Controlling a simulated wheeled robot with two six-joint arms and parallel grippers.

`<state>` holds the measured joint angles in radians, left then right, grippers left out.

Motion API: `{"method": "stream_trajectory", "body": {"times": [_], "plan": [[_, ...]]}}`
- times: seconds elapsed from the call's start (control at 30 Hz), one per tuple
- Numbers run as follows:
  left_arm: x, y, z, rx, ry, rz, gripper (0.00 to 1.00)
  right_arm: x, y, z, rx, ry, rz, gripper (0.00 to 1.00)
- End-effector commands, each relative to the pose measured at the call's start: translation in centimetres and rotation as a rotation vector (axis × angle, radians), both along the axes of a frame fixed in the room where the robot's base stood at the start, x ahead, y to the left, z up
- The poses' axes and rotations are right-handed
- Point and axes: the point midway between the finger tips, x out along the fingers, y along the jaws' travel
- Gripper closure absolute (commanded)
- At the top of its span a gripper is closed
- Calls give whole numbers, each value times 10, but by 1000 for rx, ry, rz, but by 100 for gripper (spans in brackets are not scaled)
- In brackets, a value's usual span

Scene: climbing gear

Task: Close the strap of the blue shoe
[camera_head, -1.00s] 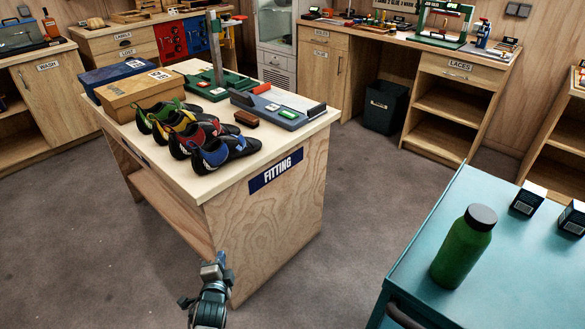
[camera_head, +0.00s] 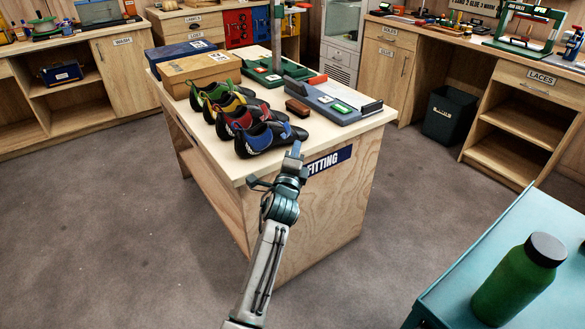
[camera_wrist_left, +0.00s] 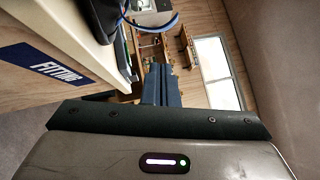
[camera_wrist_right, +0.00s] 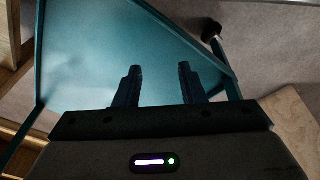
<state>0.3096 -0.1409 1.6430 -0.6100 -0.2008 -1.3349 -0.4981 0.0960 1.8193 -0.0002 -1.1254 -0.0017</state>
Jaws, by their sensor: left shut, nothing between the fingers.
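The blue shoe (camera_head: 262,138) is the nearest of several climbing shoes in a row on the fitting table. It is dark with blue at its left end. My left gripper (camera_head: 295,150) is shut and empty, close to the toe end of the shoe at the table's near edge. In the left wrist view its fingers (camera_wrist_left: 161,86) are together, and a curved blue band (camera_wrist_left: 154,26), seemingly the strap, stands out beyond them. I cannot tell whether they touch. My right gripper (camera_wrist_right: 158,84) is open and empty over a teal surface; the head view does not show it.
The fitting table (camera_head: 312,205) also holds red, yellow and green shoes, two boxes (camera_head: 200,68), a brown block (camera_head: 298,107) and a grey measuring device (camera_head: 335,105). A teal cart (camera_head: 480,255) with a green bottle (camera_head: 520,278) stands at the right. Open floor lies left.

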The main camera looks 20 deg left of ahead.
Motion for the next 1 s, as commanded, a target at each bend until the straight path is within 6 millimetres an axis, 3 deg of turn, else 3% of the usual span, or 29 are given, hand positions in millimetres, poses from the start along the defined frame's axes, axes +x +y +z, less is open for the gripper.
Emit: {"method": "stream_trajectory", "body": {"times": [0.1, 0.33, 0.9, 1.0], "plan": [[14, 14, 6, 5, 0, 2, 100, -1, 0, -2, 0, 4, 0, 64], [25, 29, 11, 2, 1, 1, 100, -4, -1, -8, 1, 8, -1, 64], [27, 31, 13, -5, 5, 0, 100, -2, -1, -8, 0, -1, -1, 64], [27, 31, 15, -13, 12, 0, 100, -12, -2, -27, 4, 25, -5, 64]]}}
